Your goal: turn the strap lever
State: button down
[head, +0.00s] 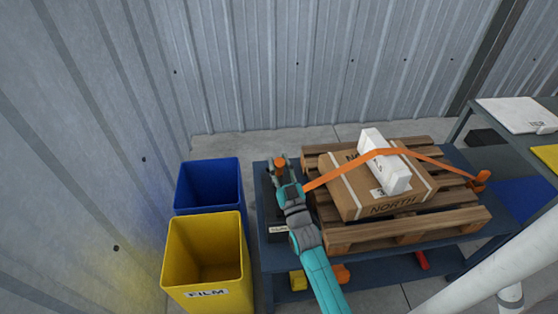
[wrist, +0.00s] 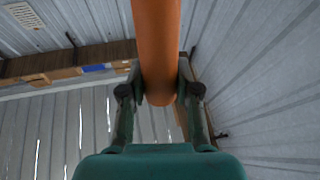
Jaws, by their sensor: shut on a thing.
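The orange strap lever (head: 280,163) stands at the left side of the pallet, and its upper end shows just above my gripper. In the wrist view the orange lever (wrist: 159,45) runs down from the top edge between my fingers. My gripper (wrist: 161,92) is shut on it, one finger on each side. In the head view my gripper (head: 281,172) is small and hides the lower part of the lever. The orange strap (head: 331,178) runs from near the lever over a white box (head: 397,173) and a cardboard box (head: 348,206) to an orange anchor (head: 481,178) on the right.
The boxes sit on a wooden pallet (head: 350,238) on a dark blue table (head: 264,182). A blue bin (head: 209,167) and a yellow bin (head: 205,226) marked FILM stand close on the left. A grey bench (head: 461,127) is at the right. A corrugated wall (head: 290,60) stands behind.

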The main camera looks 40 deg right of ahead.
jog(key=shift+f, duration=0.1)
jog(key=c, duration=0.8)
grip_release()
jog(key=v, duration=1.2)
jog(key=shift+s, duration=0.1)
jog(key=shift+c, duration=0.3)
